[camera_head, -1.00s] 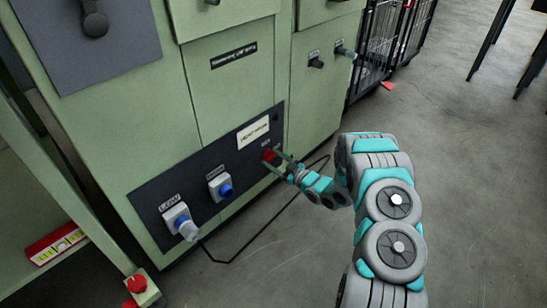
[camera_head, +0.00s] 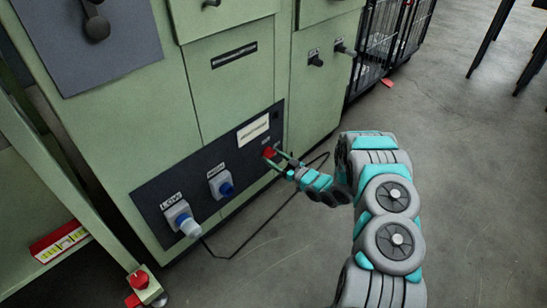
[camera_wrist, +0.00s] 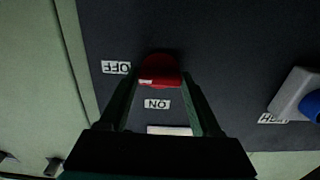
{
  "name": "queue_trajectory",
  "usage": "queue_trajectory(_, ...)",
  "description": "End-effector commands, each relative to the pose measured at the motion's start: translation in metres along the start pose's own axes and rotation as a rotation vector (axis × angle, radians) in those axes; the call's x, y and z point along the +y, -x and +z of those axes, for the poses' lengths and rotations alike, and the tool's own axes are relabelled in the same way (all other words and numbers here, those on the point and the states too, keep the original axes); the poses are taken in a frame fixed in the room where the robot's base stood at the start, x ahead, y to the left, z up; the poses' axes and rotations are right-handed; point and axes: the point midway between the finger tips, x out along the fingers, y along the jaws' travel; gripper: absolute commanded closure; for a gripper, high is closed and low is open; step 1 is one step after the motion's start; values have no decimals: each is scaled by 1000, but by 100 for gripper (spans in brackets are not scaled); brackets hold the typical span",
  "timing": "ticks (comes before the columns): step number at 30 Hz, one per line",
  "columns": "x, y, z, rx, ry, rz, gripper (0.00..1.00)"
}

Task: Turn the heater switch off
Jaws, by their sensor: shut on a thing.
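The heater switch is a red rotary knob (camera_head: 269,152) at the right end of a dark panel on the green cabinet. The wrist view, which is upside down, shows the knob (camera_wrist: 162,70) with a white mark on its lower left edge. The OFF label (camera_wrist: 116,67) is to its left and the ON label (camera_wrist: 157,104) below it. The mark lies between the two labels' directions. My gripper (camera_head: 276,156) reaches the panel from the right. In the wrist view, its green fingers (camera_wrist: 160,80) are closed around the knob, one on each side.
Blue sockets (camera_head: 222,185) sit left of the knob, one with a plug (camera_head: 188,225) and a black cable (camera_head: 235,255) hanging to the floor. Open floor lies to the right.

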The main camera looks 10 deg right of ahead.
Motion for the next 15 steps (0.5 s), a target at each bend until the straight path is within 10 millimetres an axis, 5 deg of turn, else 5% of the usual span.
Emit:
queue_trajectory(2,0,0,2,-3,-3,1,91)
queue_trajectory(3,0,0,2,-3,-3,1,33)
queue_trajectory(10,0,0,1,-2,-1,0,7)
queue_trajectory(15,0,0,1,-1,0,0,5)
